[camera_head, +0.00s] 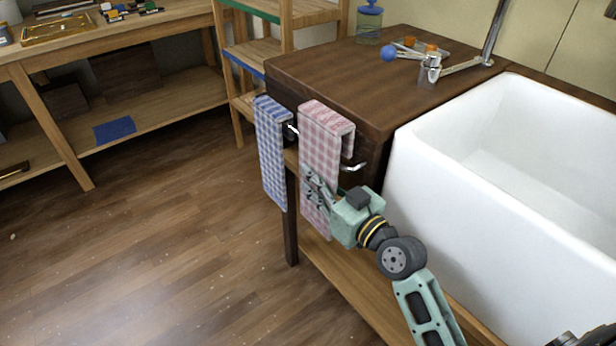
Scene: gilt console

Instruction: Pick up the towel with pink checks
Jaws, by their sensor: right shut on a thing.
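The towel with pink checks (320,142) hangs over a rail on the side of a dark wooden counter, near the white sink. The towel with blue checks (270,150) hangs to its left, a little apart. My right gripper (316,190) comes in from the lower right and is shut on the lower part of the pink-checked towel. The fingers hide a small part of the cloth. The towel's top is still folded over the rail.
The rail's end (354,166) sticks out right of the pink towel. The white sink (470,215) stands to the right. The counter top (345,75) bears a jar and a tray of small things. A wooden workbench (110,43) is at the left. The floor at left is mostly clear.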

